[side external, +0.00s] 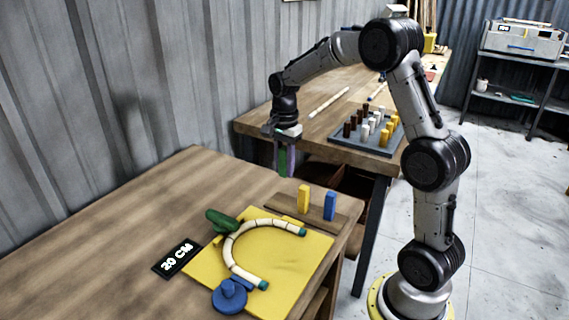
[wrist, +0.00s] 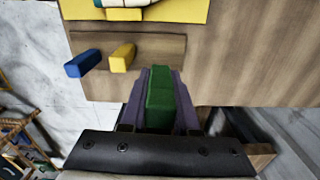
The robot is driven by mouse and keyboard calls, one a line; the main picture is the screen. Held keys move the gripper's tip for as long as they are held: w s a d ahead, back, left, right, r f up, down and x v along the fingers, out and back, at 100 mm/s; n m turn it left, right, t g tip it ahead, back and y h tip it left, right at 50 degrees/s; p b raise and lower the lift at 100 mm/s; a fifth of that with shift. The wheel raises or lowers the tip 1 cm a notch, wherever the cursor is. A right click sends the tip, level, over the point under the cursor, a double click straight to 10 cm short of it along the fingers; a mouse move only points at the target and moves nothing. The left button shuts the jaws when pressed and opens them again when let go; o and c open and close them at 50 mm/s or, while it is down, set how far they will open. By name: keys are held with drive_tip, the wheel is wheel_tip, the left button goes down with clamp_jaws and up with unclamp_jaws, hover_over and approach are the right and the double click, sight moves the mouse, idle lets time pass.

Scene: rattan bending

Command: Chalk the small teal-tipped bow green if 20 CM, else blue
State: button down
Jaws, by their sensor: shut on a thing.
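My gripper (side external: 284,172) is shut on a green chalk (side external: 283,161), held upright above the far end of the near table. The green chalk (wrist: 160,104) also shows between the fingers in the wrist view. The small cream bow (side external: 236,243) with teal tips lies curved on a yellow board (side external: 306,263), apart from my gripper. A black sign (side external: 177,259) beside the board reads 20 CM. A blue chalk (side external: 330,205) and a yellow chalk (side external: 304,198) stand in a wooden holder (side external: 345,218); the blue chalk (wrist: 83,63) also shows in the wrist view.
A dark green piece (side external: 222,220) and a round blue knob (side external: 229,296) sit against the bow on the board. Behind, another table carries a grey tray (side external: 350,152) of several brown, white and yellow pegs. The near table's left part is clear.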

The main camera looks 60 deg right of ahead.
approach(289, 224)
drive_tip(key=shift+f, duration=2.85)
drive_tip(key=shift+f, duration=0.6)
wheel_tip(289, 224, up, 7)
idle(1.0)
idle(0.4)
